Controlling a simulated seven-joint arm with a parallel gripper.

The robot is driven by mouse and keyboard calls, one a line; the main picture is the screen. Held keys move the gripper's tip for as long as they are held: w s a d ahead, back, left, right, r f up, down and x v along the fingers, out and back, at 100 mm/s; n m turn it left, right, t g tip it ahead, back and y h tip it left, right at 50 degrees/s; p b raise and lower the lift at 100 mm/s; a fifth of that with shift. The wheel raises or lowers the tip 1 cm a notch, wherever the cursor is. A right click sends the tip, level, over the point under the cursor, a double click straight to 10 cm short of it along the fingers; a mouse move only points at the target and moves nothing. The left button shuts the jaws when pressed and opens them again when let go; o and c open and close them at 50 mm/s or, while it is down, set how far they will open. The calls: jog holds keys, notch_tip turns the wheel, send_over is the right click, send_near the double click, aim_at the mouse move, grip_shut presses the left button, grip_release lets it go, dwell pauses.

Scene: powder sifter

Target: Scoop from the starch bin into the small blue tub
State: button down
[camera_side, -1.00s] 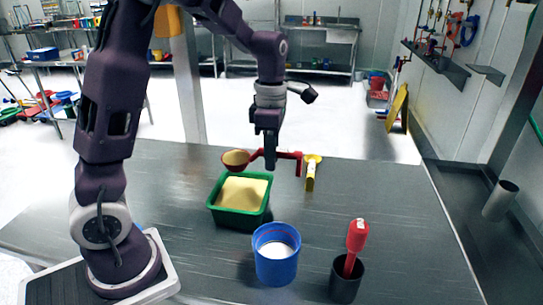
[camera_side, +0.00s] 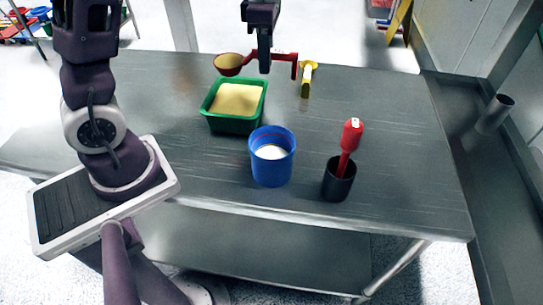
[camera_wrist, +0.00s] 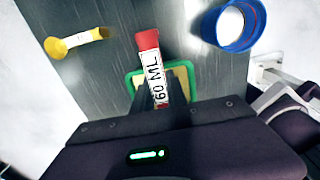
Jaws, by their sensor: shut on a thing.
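My gripper (camera_side: 264,66) is shut on a red scoop (camera_side: 285,58), holding it above the far edge of the starch bin. The scoop's handle reads "60 ML" in the wrist view (camera_wrist: 156,75). Its bowl (camera_side: 228,66) points left and looks tan-yellow inside; I cannot tell whether that is powder. The green starch bin (camera_side: 234,125) holds pale yellow powder. In the wrist view the bin (camera_wrist: 133,82) is mostly hidden behind the scoop and gripper. The small blue tub (camera_side: 272,175) stands upright in front of the bin, with white powder inside; it also shows in the wrist view (camera_wrist: 256,42).
A black cup (camera_side: 338,185) right of the tub holds a red-handled tool (camera_side: 352,135). A yellow scoop with a white label (camera_side: 307,82) lies right of my gripper. The metal table (camera_side: 400,130) is clear on its right side.

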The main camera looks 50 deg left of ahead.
dwell(0.3)
jog(key=r, duration=0.9)
jog(key=shift+d+r, duration=0.3)
jog(key=shift+d, duration=0.1)
jog(key=s+d+m, duration=0.4)
jog(key=d+m, duration=0.1)
jog(key=d, duration=0.8)
jog(key=s+d+m, duration=0.4)
jog(key=s+d, duration=0.1)
jog(key=d, duration=0.7)
jog(key=shift+w+a+f+h, duration=0.1)
jog(key=shift+a+f+h, duration=0.15)
jog(key=shift+f+h, duration=0.5)
jog(key=shift+w+a+f+h, duration=0.1)
jog(key=shift+a+f+h, duration=0.15)
jog(key=shift+f+h, duration=0.5)
jog(key=shift+w+a+f+h, duration=0.1)
jog(key=shift+a+f+h, duration=0.15)
jog(key=shift+f+h, duration=0.5)
jog(key=shift+a+r+h, duration=0.1)
jog(key=shift+r+h, duration=0.1)
jog(key=shift+h, duration=0.05)
